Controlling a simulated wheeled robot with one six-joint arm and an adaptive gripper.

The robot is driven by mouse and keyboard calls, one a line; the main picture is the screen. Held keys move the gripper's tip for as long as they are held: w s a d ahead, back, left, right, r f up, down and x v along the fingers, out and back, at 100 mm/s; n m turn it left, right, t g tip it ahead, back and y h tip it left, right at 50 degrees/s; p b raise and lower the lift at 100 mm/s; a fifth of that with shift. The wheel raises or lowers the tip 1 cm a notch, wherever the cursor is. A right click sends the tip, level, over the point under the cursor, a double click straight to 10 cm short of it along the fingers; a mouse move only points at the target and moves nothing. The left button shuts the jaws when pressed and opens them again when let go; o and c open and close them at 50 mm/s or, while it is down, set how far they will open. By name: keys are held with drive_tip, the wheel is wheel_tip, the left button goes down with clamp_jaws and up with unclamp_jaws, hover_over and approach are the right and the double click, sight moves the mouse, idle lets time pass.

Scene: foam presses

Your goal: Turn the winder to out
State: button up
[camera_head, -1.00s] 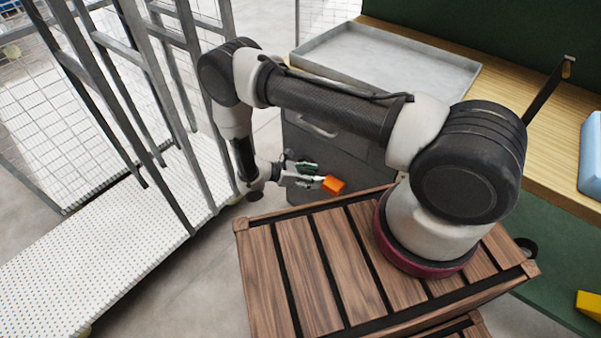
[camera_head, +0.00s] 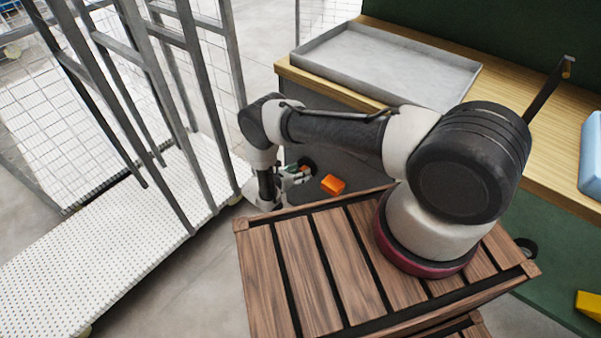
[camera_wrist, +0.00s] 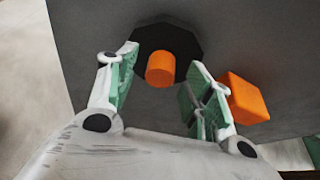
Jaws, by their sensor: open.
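The winder appears to be the dark round disc (camera_wrist: 190,38) with an orange cylindrical knob (camera_wrist: 160,69), on the grey face of a cabinet. My gripper (camera_wrist: 165,72) is open, its green-padded fingers on either side of the knob in the wrist view. The knob shows a little beyond the fingertips, and I see no clear contact. An orange block (camera_wrist: 248,98) is on the same grey face, right of the right finger. In the head view my gripper (camera_head: 297,171) is at the cabinet, left of the orange block (camera_head: 333,184). There the disc is partly hidden by the gripper.
A slatted wooden crate top (camera_head: 310,275) lies in front of the cabinet. A wooden bench with a grey metal tray (camera_head: 390,65) is above and behind. Bare floor shows between conveyor and crate.

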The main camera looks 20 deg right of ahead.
drive_tip(key=shift+w+d+f, duration=0.2)
drive_tip(key=shift+d, duration=0.15)
drive_tip(key=c, duration=1)
drive_tip(key=m+t, duration=0.2)
drive_tip(key=m, duration=0.2)
drive_tip(key=m+t+y, duration=0.1)
drive_tip(key=m+t, duration=0.2)
drive_tip(key=m, duration=0.2)
drive_tip(key=m+t+y, duration=0.1)
drive_tip(key=m+t, duration=0.1)
drive_tip(key=m, duration=0.2)
drive_tip(key=shift+s+d+f+m+t, duration=0.3)
drive_tip(key=shift+s+f, duration=0.05)
drive_tip(key=shift+s, duration=0.05)
